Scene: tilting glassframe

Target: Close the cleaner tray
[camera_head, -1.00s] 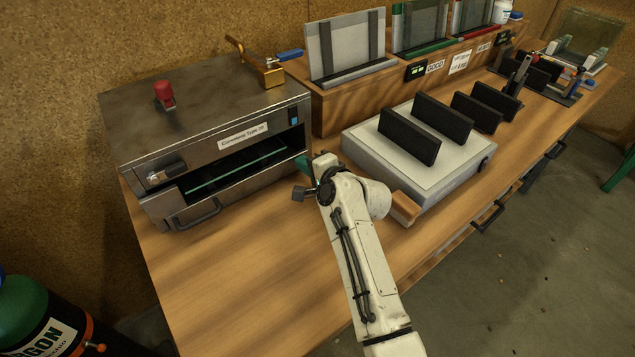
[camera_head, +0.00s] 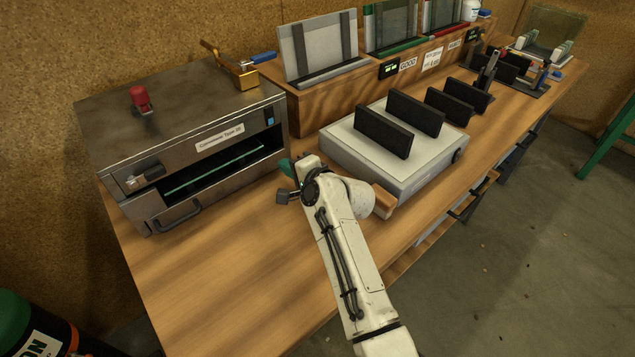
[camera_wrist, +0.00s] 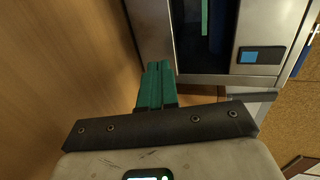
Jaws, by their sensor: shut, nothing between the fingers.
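The cleaner (camera_head: 190,150) is a metal box labelled "Corrosione Type 20" at the left of the bench. Its front has a dark open slot with a green strip (camera_head: 215,170) inside. The lower front panel (camera_head: 235,186), which looks like the tray, carries a bar handle (camera_head: 180,216); how far out it stands is hard to tell. My gripper (camera_head: 286,168) is beside the cleaner's right front corner, with green fingers. In the wrist view the fingers (camera_wrist: 156,84) are together and empty, pointing toward the metal front (camera_wrist: 152,35). I cannot tell whether they touch it.
A white box with black upright plates (camera_head: 385,150) stands right of my arm. A red knob (camera_head: 140,98) and a brass clamp (camera_head: 238,75) are on the cleaner's top. Panels stand on a wooden riser (camera_head: 310,105) behind. The bench front (camera_head: 215,260) is clear.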

